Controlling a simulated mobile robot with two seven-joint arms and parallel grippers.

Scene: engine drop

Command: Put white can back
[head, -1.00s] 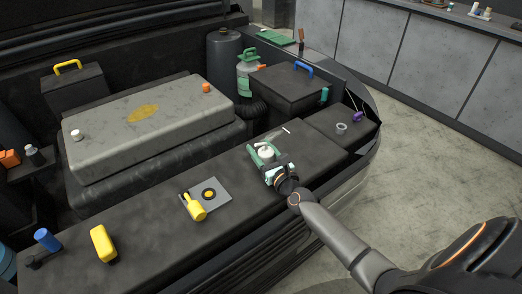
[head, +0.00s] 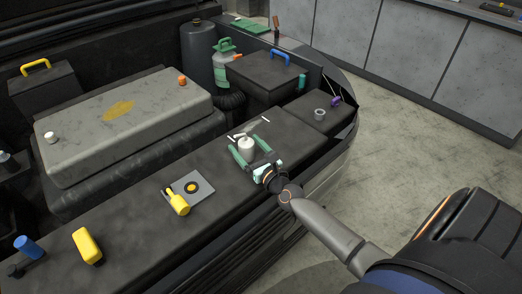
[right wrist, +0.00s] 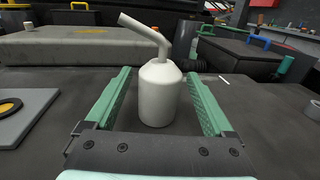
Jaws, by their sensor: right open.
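The white can (head: 246,147) stands upright on the dark ledge at the front of the engine bay. In the right wrist view the can (right wrist: 160,95) shows a rounded body with a bent spout leaning to the left. My right gripper (head: 249,145) is open, with its green fingers on either side of the can. In the right wrist view the gripper (right wrist: 158,100) has a gap between each finger and the can. My left gripper is not in view.
A grey plate (head: 203,185) with a yellow tool lies left of the can. A grey ring (head: 320,114) sits to the right. Behind are the large grey engine cover (head: 130,115), a green-white bottle (head: 223,70) and a dark box with a blue handle (head: 270,75).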

